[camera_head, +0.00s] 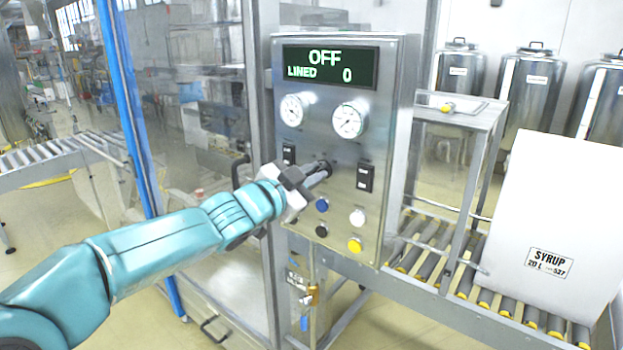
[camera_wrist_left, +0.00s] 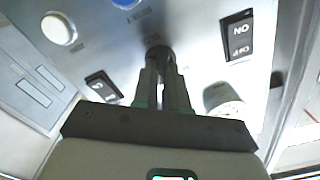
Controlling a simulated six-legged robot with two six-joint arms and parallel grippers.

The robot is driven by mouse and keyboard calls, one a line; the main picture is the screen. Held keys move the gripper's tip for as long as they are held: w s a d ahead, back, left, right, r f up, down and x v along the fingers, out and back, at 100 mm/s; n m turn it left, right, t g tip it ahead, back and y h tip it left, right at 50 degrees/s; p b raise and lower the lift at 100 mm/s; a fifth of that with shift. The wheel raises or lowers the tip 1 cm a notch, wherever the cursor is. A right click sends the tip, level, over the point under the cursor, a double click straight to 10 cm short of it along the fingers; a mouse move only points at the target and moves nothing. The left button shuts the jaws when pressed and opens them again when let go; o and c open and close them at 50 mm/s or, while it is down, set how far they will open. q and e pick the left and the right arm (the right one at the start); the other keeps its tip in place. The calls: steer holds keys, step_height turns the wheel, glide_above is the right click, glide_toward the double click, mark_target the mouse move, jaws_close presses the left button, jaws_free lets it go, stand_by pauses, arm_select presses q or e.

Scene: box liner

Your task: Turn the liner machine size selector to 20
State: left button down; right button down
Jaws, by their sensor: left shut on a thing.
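The liner machine's control panel (camera_head: 330,110) stands upright in the middle of the head view. Its display (camera_head: 325,66) reads OFF and LINED 0. The dark size selector knob (camera_head: 327,165) sits between two black switches, below the gauges. My left gripper (camera_head: 318,174) reaches it from the left and is shut on it. In the left wrist view, the closed fingers (camera_wrist_left: 163,85) meet the dark selector knob (camera_wrist_left: 159,52). The fingers cover most of the knob, and I cannot read its setting. My right gripper is not in view.
Two gauges (camera_head: 349,120) are above the knob; blue, black, white and yellow buttons (camera_head: 355,245) are below. A white SYRUP box (camera_head: 548,215) stands on the roller conveyor (camera_head: 420,252) at right. A blue post (camera_head: 130,110) and clear guard stand left.

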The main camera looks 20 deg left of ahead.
arm_select(q)
steer(key=shift+m, duration=1.1)
steer(key=shift+b, duration=0.3)
steer(key=c, duration=1.2)
jaws_free()
steer(key=shift+s, duration=0.1)
steer(key=shift+o, duration=0.2)
steer(key=v, duration=1.6)
steer(key=shift+s, duration=0.15)
